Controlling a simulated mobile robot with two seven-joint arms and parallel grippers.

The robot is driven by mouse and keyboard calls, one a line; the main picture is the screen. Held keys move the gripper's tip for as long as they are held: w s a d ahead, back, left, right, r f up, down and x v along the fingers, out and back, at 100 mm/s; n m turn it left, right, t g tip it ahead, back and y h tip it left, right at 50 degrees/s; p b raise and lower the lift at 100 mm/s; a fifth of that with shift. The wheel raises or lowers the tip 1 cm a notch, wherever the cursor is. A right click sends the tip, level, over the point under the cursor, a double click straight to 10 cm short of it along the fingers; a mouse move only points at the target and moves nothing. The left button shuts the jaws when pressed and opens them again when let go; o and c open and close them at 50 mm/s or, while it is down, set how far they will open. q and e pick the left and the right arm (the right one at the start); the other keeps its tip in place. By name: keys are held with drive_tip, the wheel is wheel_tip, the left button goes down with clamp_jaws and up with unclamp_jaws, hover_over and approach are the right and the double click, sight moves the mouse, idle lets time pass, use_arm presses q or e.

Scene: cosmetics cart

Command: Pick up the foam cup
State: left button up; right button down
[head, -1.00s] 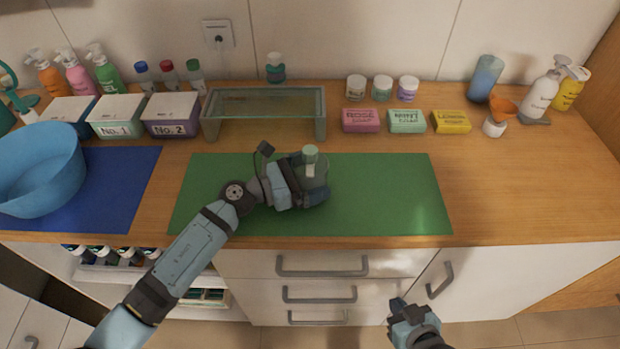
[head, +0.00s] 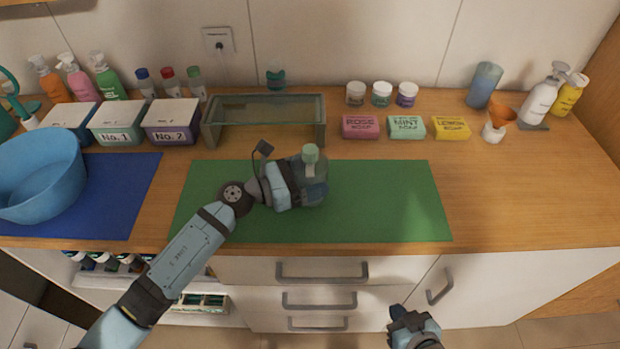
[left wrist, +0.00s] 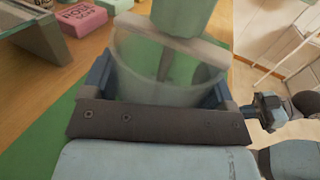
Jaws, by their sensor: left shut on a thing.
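The foam cup (left wrist: 160,75) is a translucent grey-green cup with a pale crossbar over its rim and a green top piece above. In the left wrist view it stands between the two blue fingers, and my left gripper (left wrist: 162,92) is shut on it. In the head view my left gripper (head: 308,184) is over the green mat (head: 390,200). The cup's green top (head: 310,153) shows there, while the gripper partly hides its body. Whether its base is clear of the mat is hard to tell. My right gripper (head: 399,313) is low in front of the drawers; its fingers are unclear.
A glass shelf stand (head: 265,108) stands behind the cup. Boxes of rose soap (head: 360,127), mint soap (head: 407,128) and lemon soap (head: 450,128) lie behind the mat. A blue bowl (head: 40,175) is on the left. The mat's right part is clear.

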use_arm(q)
wheel_tip(320, 180, up, 14)
drive_tip(key=p, duration=0.2)
drive_tip(key=shift+r+p, duration=0.25)
drive_tip(key=shift+p, duration=0.1)
drive_tip(key=shift+r, duration=1.7)
use_arm(e)
drive_tip(key=shift+s+d+r, duration=0.1)
drive_tip(key=shift+r, duration=1.3)
use_arm(q)
drive_tip(key=shift+r+p, duration=0.1)
drive_tip(key=shift+p, duration=0.2)
use_arm(e)
drive_tip(key=shift+r, duration=0.2)
